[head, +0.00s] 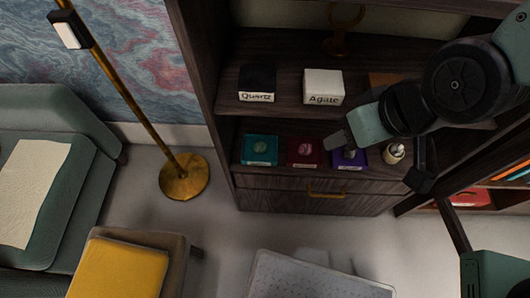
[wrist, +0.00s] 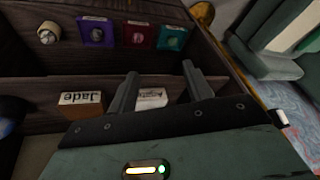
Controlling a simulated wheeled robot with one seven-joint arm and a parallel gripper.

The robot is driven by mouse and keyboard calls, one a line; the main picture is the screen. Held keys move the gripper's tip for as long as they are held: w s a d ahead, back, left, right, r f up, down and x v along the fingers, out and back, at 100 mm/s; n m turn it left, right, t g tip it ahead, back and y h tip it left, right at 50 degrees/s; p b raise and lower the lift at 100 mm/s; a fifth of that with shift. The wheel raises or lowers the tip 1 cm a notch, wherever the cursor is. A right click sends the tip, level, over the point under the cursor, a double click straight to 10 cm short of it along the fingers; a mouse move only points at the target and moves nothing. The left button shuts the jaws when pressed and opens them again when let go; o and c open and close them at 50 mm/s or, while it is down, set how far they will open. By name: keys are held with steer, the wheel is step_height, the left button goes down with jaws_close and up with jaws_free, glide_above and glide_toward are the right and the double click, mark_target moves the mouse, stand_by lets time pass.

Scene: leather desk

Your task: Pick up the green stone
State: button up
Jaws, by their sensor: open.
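On the lower shelf a teal box (head: 261,158) bears a small round stone (head: 261,145) that looks greenish, though its exact colour is hard to tell. A red box (head: 304,160) and a purple box (head: 349,163) sit to its right, each with a small stone. In the wrist view the order is reversed: purple box (wrist: 97,22), red box (wrist: 138,28), teal box (wrist: 173,31). My gripper (head: 338,141) is in front of the shelves and overlaps the purple box in the head view. In the wrist view my gripper (wrist: 160,69) is open, with nothing between its fingers.
On the upper shelf stand a black Quartz box (head: 257,83) and a white Agate box (head: 323,87). An orange Jade box (wrist: 80,104) is beside them. A pale jar (head: 394,153) stands right of the purple box. A brass lamp base (head: 184,178) and armchair are left.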

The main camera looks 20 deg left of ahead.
steer(key=w+a+f+t+y+b, duration=0.1)
steer(key=a+f+b, duration=0.2)
steer(key=f, duration=0.5)
steer(key=w+a+f+t+y+b, duration=0.1)
steer(key=w+a+f+t+b, duration=0.2)
steer(key=f, duration=0.5)
steer(key=n+t+y+b, duration=0.2)
steer(key=t+y+b, duration=0.15)
steer(key=b, duration=1.75)
glide_toward(263, 150)
steer(key=shift+y, duration=0.45)
steer(key=x, duration=0.4)
steer(key=f+b+x, duration=0.1)
steer(key=x, duration=0.1)
steer(key=shift+w+d+f, duration=0.1)
steer(key=shift+w+f, duration=0.05)
steer(key=shift+w, duration=0.15)
steer(key=shift+r+b+x, duration=0.2)
steer(key=shift+b+x, duration=0.95)
steer(key=shift+x, duration=1.55)
steer(key=c, duration=0.7)
